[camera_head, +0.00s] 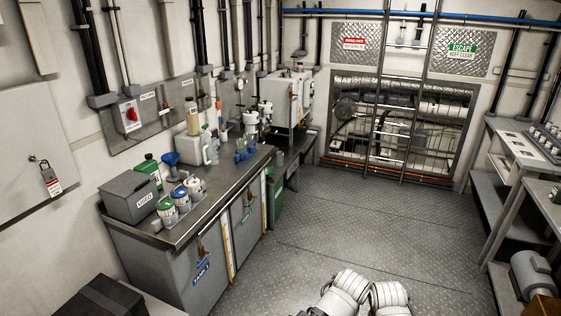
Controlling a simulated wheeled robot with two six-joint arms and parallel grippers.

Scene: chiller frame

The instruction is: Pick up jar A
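Three small white jars stand in a row near the front edge of the grey counter (240,172) at left: one with a green lid (166,209), one with a blue lid (181,199), and one with a pale lid and reddish marking (195,188). Their labels are too small to read, so I cannot tell which is jar A. White rounded parts at the bottom centre look like my own arm links. Neither gripper shows, and the jars stand well to the left of these parts.
A grey lidded box (128,197) stands left of the jars. Behind them are a green bottle (150,170), a blue funnel (171,161) and a white canister (190,147). The metal floor (345,222) is clear. Shelving (510,190) lines the right; a ladder (412,95) stands at the back.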

